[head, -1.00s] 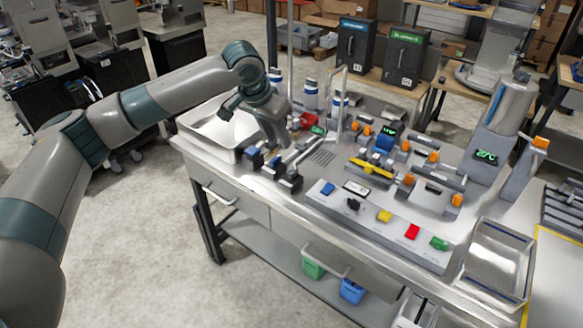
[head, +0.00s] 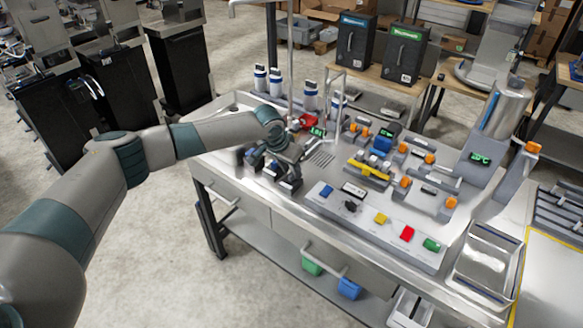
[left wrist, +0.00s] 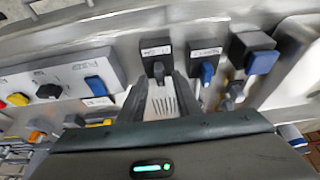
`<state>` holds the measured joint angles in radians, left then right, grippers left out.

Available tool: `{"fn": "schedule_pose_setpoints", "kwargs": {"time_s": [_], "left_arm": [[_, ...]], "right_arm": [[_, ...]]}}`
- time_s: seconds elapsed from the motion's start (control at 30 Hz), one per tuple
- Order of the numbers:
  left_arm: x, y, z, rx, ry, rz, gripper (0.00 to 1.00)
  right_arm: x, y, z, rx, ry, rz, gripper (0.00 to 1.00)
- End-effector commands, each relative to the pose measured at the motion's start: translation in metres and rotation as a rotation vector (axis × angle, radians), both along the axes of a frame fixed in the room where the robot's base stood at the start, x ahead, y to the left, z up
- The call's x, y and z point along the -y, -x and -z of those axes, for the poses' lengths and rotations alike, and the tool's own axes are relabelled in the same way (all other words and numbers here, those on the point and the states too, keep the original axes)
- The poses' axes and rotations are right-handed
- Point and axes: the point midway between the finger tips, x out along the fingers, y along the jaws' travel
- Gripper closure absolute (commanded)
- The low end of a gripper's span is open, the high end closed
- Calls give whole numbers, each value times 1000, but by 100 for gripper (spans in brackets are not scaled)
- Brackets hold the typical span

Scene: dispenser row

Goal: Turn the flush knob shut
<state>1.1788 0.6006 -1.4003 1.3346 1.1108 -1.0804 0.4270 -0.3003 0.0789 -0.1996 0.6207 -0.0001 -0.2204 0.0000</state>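A row of three small valve units stands at the table's front left. The nearest unit (head: 290,185) to the panel has a black knob (left wrist: 158,71); the other two have blue knobs, one in the middle (left wrist: 207,73) and one at the end (left wrist: 262,61). The labels are too small to read surely, so I cannot tell which knob is the flush one. My left gripper (left wrist: 160,78) is open, its two dark fingers apart, with the black knob between or just beyond the tips. Contact cannot be told. My right gripper is not in view.
A control panel (head: 371,219) with coloured knobs runs along the front edge. A blue knob (left wrist: 96,85) sits at its near end. A metal tray (head: 487,262) is at the right. A thin upright pipe (head: 291,65) and white bottles (head: 310,96) stand behind my gripper.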

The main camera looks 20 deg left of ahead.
Motion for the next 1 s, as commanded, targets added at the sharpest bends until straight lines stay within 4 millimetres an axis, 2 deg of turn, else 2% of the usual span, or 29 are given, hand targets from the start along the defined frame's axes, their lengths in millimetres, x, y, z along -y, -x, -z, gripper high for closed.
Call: {"fn": "schedule_pose_setpoints", "kwargs": {"time_s": [0.2,0.5,0.63,1.0], "left_arm": [[2,-4,11,0,-1,-1,70],[1,-4,12,0,-1,0,70],[1,-4,12,0,-1,0,100],[1,-4,12,0,1,17,100]], "right_arm": [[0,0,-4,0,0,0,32],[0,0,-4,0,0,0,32],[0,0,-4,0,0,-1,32],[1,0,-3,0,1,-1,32]]}}
